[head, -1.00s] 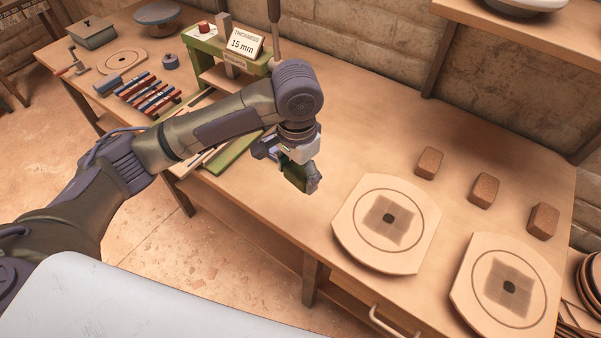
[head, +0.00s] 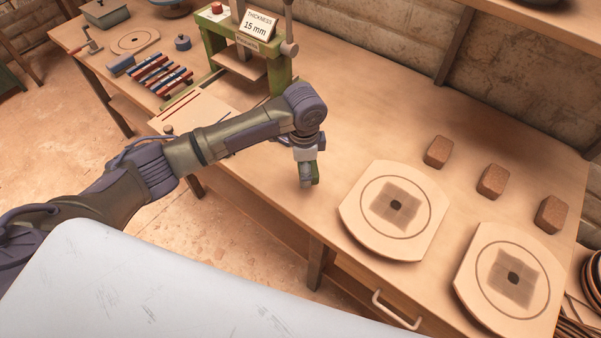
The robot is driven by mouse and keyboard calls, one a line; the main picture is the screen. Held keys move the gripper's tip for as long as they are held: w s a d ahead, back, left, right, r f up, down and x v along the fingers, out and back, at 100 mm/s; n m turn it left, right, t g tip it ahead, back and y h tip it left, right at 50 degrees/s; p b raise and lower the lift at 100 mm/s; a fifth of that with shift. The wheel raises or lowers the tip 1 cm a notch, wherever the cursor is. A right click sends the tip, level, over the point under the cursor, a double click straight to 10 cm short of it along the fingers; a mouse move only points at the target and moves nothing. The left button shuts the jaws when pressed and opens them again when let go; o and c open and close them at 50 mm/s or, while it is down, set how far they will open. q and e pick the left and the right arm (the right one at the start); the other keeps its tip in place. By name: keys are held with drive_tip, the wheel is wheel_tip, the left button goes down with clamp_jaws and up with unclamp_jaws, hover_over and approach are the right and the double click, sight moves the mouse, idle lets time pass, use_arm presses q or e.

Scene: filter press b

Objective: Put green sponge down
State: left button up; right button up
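My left gripper (head: 307,181) points down near the front edge of the workbench (head: 375,115), left of the nearer round-marked board. It is shut on the green sponge (head: 315,173), a small dark green block that shows at its fingers. The fingers and wrist hide part of the sponge. I cannot tell whether the sponge touches the bench top. My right gripper is not in view.
Two pale boards with ringed dark patches, one (head: 352,222) nearer the gripper and one (head: 465,287) farther right, lie on the bench. Several brown blocks (head: 438,151) stand behind them. A green press (head: 216,45) with a "15 mm" sign (head: 258,25) stands at the back left. Bare bench surrounds the gripper.

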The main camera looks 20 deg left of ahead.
use_arm(q)
drive_tip(key=shift+a+f, duration=0.4)
drive_tip(key=shift+f, duration=0.1)
drive_tip(key=shift+f+p, duration=0.35)
drive_tip(key=shift+f, duration=1.45)
drive_tip(key=shift+f, duration=0.2)
drive_tip(key=o, duration=1)
drive_tip(key=shift+r, duration=0.15)
wheel_tip(320, 180, up, 12)
drive_tip(key=shift+r+b, duration=0.1)
drive_tip(key=shift+b, duration=0.35)
